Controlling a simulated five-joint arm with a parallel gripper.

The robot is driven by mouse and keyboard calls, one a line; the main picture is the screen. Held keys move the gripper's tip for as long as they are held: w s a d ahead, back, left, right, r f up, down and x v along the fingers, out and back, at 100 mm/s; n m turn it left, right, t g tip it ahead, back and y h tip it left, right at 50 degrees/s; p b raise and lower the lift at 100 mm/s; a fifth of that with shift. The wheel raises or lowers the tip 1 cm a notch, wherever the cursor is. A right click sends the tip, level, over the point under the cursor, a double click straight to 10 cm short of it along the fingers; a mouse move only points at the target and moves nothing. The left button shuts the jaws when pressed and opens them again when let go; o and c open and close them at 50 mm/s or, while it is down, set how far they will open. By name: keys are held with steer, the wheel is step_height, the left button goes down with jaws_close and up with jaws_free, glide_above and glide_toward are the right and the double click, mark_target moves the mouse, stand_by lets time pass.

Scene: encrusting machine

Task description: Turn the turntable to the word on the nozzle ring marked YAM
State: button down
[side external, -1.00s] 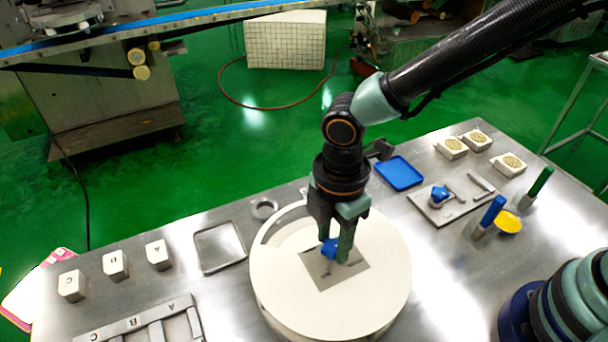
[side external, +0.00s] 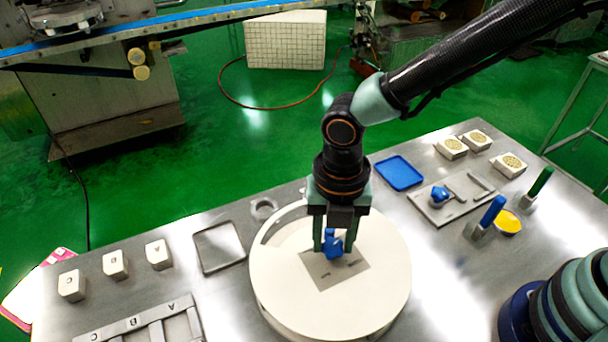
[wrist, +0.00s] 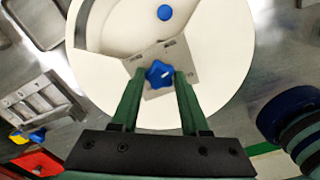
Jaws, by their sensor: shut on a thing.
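The turntable is a large round cream disc (side external: 380,290) on the steel table, with a square grey plate (side external: 350,272) at its middle. A blue star-shaped knob (side external: 333,246) stands on that plate. My gripper (side external: 332,240) points down over the disc and is shut on the blue knob, one finger on each side. In the wrist view the knob (wrist: 158,74) sits between my fingertips (wrist: 155,78). Small marks on the plate are too small to read. I cannot make out the word YAM or a ring of words in either view.
Three lettered white blocks (side external: 115,264) and a slotted rack (side external: 150,325) stand at the left. An empty metal tray (side external: 219,247) lies beside the disc. A blue tray (side external: 399,173), a fixture plate with another blue knob (side external: 440,194), and blue and green handles (side external: 541,181) stand right.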

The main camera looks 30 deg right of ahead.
steer(key=n, duration=0.5)
steer(key=shift+r, duration=0.1)
steer(key=shift+n, duration=0.4)
steer(key=shift+c, duration=2)
jaws_free()
step_height(320, 180, up, 12)
